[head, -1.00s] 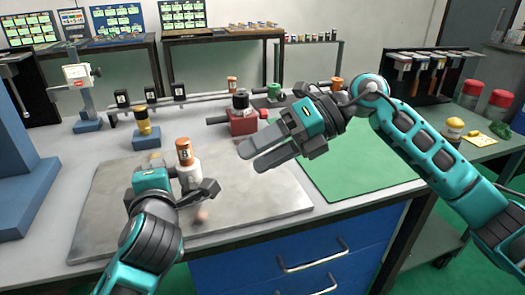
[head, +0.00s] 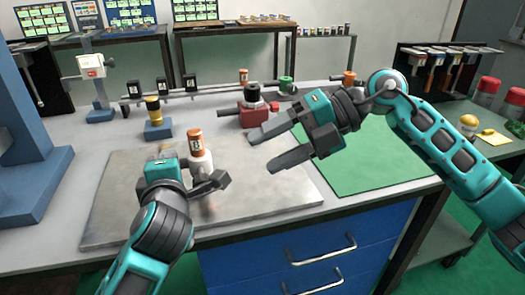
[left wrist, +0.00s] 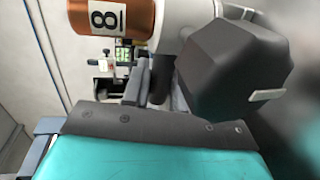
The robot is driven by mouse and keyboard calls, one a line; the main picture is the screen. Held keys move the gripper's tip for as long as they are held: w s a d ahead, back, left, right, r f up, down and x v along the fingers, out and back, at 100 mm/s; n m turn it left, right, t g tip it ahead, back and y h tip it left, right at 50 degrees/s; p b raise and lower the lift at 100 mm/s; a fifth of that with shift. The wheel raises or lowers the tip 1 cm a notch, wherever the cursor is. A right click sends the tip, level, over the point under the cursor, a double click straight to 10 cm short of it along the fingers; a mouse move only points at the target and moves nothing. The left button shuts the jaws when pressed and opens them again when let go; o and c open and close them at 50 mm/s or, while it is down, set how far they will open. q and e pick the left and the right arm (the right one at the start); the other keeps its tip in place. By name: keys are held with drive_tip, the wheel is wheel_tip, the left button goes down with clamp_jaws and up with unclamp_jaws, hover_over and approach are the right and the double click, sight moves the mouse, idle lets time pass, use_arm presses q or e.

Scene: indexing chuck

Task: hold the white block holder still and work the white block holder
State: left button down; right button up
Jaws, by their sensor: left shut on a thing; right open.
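The white block holder (head: 200,163) stands upright on the grey metal plate (head: 115,215). An orange-brown cylinder (head: 195,140) with a white label sits on its top. In the left wrist view the cylinder (left wrist: 110,18) shows an 8, beside part of the white holder (left wrist: 172,22). My left gripper (head: 197,183) is shut on the white holder low on its body and hides its lower part. My right gripper (head: 260,153) is open and empty, apart from the holder, to its right and above the plate's right side.
A red block with a dark top (head: 254,108) stands behind my right gripper. A blue block with a yellow-and-black cylinder (head: 156,128) stands at the back left. A green mat (head: 370,165) lies clear at the right. A rail with black labelled pieces (head: 162,87) runs behind.

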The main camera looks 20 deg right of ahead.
sight(202, 178)
drive_tip(key=n, duration=1)
drive_tip(key=w+f+n+y, duration=0.1)
drive_tip(key=n, duration=0.3)
drive_tip(key=shift+d+f+n+g, duration=0.1)
drive_tip(key=shift+d+n+g, duration=0.05)
drive_tip(key=shift+n+g, duration=0.25)
drive_tip(key=n, duration=0.3)
drive_tip(key=shift+w+f+n, duration=0.1)
drive_tip(key=shift+w+n, duration=0.05)
drive_tip(key=shift+n, duration=0.15)
drive_tip(key=n, duration=0.3)
drive_tip(key=shift+w+d+f, duration=0.1)
drive_tip(key=shift+f, duration=0.05)
drive_tip(key=n, duration=0.5)
drive_tip(key=shift+w+f+g+y, duration=0.1)
drive_tip(key=shift+f+g+y, duration=0.15)
drive_tip(key=shift+g+y, duration=0.15)
drive_tip(key=n, duration=0.5)
drive_tip(key=shift+w+d+f, duration=0.1)
drive_tip(key=shift+f, duration=0.1)
drive_tip(key=n, duration=0.5)
drive_tip(key=shift+w+f+y, duration=0.1)
drive_tip(key=shift+f+y, duration=0.15)
drive_tip(key=shift+y, duration=0.15)
drive_tip(key=x, duration=1.2)
